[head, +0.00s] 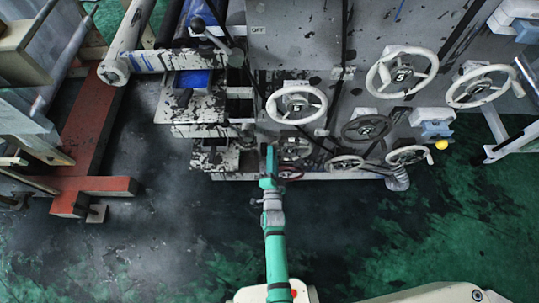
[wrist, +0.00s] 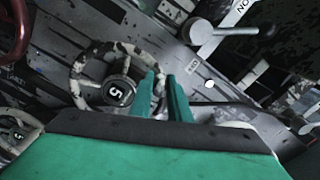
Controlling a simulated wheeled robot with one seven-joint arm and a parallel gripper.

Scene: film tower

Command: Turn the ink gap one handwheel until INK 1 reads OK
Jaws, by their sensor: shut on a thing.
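My gripper (wrist: 164,82) is shut on the right side of the rim of a paint-worn pale handwheel (wrist: 75,84). Its round dark hub carries a white mark that looks like a 5. In the head view my gripper (head: 270,154) is at the left edge of a worn grey handwheel (head: 296,148), low on the machine's front. My green fingers hide part of the gripped rim. No label naming this wheel as ink gap one is legible, and I cannot make out an INK 1 reading.
A ball-ended lever (head: 211,36) stands at upper left. The green floor in front is clear.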

